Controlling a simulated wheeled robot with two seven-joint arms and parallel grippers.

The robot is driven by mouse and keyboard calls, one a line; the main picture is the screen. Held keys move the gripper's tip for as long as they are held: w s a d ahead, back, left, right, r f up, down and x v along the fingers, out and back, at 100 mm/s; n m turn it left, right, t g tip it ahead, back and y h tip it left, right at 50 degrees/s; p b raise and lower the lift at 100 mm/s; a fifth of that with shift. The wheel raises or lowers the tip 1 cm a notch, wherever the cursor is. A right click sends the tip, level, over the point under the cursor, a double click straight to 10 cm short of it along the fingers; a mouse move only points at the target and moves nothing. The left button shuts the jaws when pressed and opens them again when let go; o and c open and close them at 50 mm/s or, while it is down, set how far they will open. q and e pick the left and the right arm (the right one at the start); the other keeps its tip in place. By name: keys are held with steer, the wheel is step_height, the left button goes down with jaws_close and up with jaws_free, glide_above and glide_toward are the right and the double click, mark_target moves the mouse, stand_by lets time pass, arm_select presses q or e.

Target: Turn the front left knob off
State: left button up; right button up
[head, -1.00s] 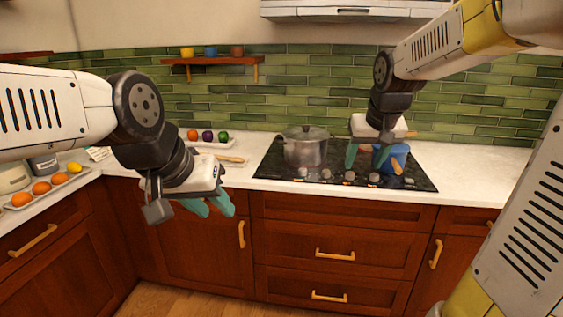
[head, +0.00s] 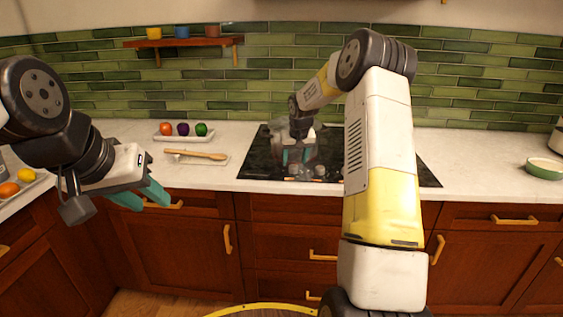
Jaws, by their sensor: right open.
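The black cooktop (head: 262,160) is set in the white counter. A grey metal pot (head: 301,140) stands on its left part, mostly hidden behind my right gripper. Small pale knobs (head: 305,171) sit along the cooktop's front edge; which is the front left one, and how it is turned, is too small to tell. My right gripper (head: 297,157) is open, its teal fingers pointing down in front of the pot, just above the left knobs. I cannot tell whether it touches one. My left gripper (head: 142,197) hangs before the counter at left, its teal fingers apart and empty.
My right arm hides the cooktop's right part. A green bowl (head: 545,172) stands at far right. The counter between is clear.

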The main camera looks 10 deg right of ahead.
mark_target(294, 166)
steer(key=shift+x, duration=1.75)
jaws_close()
steer(key=shift+d, duration=0.1)
steer(key=n+y, duration=0.1)
steer(key=n, duration=0.1)
steer(key=shift+d+n, duration=0.1)
steer(key=shift+n, duration=0.3)
steer(key=shift+n+g+y, duration=0.3)
steer(key=shift+n+y, duration=0.2)
steer(key=shift+n, duration=1)
